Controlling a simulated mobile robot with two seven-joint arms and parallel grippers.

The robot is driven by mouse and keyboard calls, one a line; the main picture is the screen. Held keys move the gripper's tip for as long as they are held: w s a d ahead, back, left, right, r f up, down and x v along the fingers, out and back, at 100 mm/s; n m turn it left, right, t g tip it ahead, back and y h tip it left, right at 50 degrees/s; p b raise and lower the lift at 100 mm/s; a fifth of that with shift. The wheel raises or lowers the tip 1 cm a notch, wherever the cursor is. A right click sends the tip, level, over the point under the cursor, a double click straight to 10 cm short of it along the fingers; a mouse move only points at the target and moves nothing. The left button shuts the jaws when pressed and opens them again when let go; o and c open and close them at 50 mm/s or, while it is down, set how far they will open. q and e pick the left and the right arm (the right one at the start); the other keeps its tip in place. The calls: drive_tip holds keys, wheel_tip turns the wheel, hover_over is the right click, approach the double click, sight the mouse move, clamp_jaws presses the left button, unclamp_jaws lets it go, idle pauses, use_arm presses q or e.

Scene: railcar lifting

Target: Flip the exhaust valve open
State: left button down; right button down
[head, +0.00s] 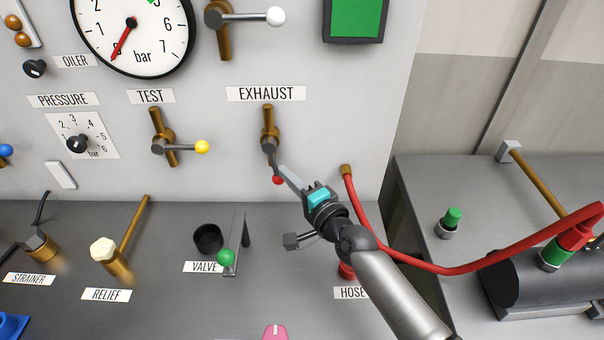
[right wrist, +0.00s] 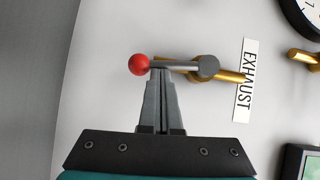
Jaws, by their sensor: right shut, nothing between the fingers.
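The exhaust valve (head: 268,130) is a brass fitting on an upright brass pipe, on the grey panel below the EXHAUST label. Its grey lever ends in a red knob (head: 278,180) and hangs down, nearly in line with the pipe. My right gripper (head: 284,172) is shut and empty, its fingertips just right of the lever near the knob. In the right wrist view, the red knob (right wrist: 138,64) and lever (right wrist: 185,67) lie across the fingertips (right wrist: 161,72). I cannot tell whether they touch. My left gripper is not in view.
The TEST valve with a yellow knob (head: 202,147) is to the left; a white-knobbed lever (head: 275,17) is above. A red hose (head: 440,270) runs close to my right arm.

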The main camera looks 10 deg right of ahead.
drive_tip(key=shift+a+f, duration=0.15)
drive_tip(key=shift+a, duration=0.25)
idle(0.4)
drive_tip(key=shift+w, duration=0.1)
